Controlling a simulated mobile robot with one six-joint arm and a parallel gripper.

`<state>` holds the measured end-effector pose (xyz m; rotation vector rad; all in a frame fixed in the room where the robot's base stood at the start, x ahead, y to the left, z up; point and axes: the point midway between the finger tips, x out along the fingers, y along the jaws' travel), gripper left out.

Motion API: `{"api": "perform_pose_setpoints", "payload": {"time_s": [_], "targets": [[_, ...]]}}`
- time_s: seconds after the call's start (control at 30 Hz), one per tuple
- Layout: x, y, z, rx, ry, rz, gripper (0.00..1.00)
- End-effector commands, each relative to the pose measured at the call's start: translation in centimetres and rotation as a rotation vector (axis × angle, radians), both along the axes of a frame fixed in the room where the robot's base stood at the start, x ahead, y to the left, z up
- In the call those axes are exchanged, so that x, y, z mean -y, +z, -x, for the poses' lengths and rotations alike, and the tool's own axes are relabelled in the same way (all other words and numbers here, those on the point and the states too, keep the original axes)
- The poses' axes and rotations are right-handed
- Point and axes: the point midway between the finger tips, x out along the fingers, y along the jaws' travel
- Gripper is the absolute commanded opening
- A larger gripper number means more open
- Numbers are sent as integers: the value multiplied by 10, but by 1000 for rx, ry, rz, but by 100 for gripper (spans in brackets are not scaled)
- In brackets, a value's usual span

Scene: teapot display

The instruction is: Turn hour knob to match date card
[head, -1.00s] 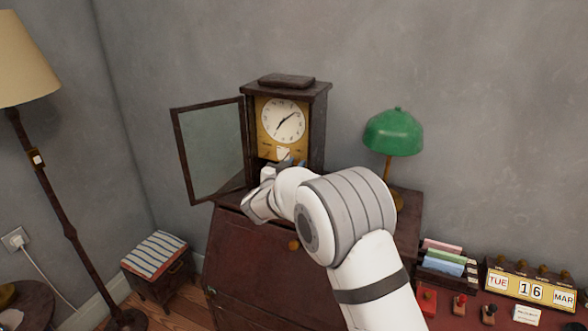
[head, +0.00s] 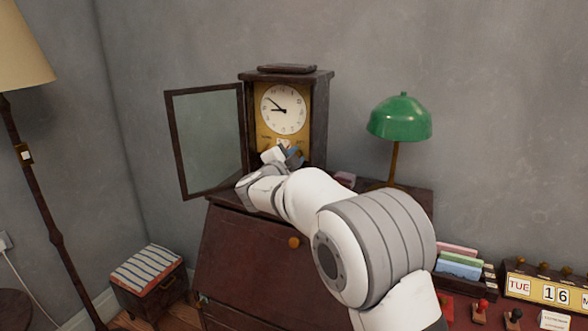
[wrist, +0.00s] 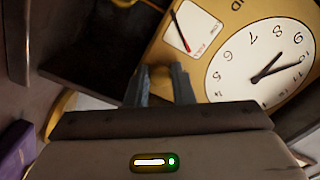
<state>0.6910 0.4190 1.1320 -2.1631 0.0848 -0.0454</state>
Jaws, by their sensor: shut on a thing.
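The clock (head: 286,75) stands on the desk with its glass door (head: 208,140) swung open to the left. Its white dial (head: 290,122) shows the short hand just short of 9 and the long hand near 10; the dial also shows in the wrist view (wrist: 245,55). My gripper (wrist: 160,88) is at the lower part of the brass face, shut on a small dark knob (wrist: 160,74) that its fingers mostly hide. I cannot read a label for this knob. The date card holder (head: 530,287) reads TUE 16; its month is cut off by the picture edge.
A green lamp (head: 399,120) stands right of the clock. Coloured cards (head: 460,264) and stamps (head: 481,311) stand at the lower right. A striped stool (head: 147,268) is at the lower left.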

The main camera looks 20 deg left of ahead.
Motion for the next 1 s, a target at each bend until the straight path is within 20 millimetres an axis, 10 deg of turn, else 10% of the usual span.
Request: {"api": "perform_pose_setpoints", "payload": {"time_s": [1.0], "targets": [[0, -1, 0, 44, -2, -588, 0]]}}
